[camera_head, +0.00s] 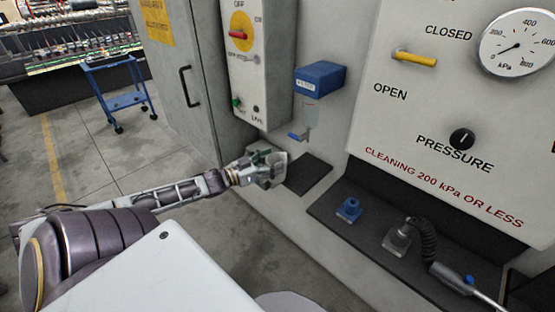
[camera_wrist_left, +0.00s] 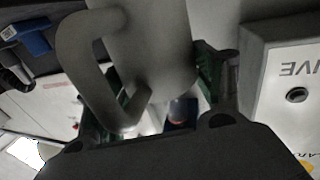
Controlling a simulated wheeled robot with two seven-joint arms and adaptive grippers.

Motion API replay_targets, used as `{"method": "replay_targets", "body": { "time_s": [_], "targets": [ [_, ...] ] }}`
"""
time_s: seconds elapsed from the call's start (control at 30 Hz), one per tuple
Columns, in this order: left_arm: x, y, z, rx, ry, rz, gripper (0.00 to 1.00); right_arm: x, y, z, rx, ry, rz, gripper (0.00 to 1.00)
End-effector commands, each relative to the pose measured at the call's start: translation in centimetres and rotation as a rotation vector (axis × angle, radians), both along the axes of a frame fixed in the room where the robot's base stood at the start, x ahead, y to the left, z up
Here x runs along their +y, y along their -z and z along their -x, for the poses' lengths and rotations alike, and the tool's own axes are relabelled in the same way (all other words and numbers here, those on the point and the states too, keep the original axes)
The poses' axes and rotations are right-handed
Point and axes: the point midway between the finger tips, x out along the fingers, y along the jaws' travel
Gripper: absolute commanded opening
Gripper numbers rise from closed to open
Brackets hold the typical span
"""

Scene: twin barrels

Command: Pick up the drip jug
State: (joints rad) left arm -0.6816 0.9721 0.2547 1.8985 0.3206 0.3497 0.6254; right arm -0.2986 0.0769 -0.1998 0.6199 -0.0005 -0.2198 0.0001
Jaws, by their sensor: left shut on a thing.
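My left gripper (camera_head: 262,158) is shut on the drip jug (camera_head: 276,168), a small grey vessel, at the left end of the small dark shelf (camera_head: 310,175). In the left wrist view the jug (camera_wrist_left: 145,45) fills the upper middle, with its looped handle (camera_wrist_left: 72,65) on the left. The green-padded fingers of the gripper (camera_wrist_left: 162,85) are on either side of the jug's body. The fingers hide part of the jug in the head view, and I cannot tell whether it touches the shelf. My right gripper is not in view.
A blue-topped filter (camera_head: 320,76) with a clear bowl and blue drain hangs above the shelf. A switch box (camera_head: 255,75) is close on its left. A blue cart (camera_head: 120,100) stands behind.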

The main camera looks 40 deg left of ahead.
Motion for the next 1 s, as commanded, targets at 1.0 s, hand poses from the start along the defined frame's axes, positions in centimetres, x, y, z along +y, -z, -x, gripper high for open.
{"method": "replay_targets", "body": {
  "time_s": [1.0],
  "targets": [
    [1.5, -0.1, 4.2, -0.002, 0.001, 0.001, 0.41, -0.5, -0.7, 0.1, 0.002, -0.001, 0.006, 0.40]
  ]
}}
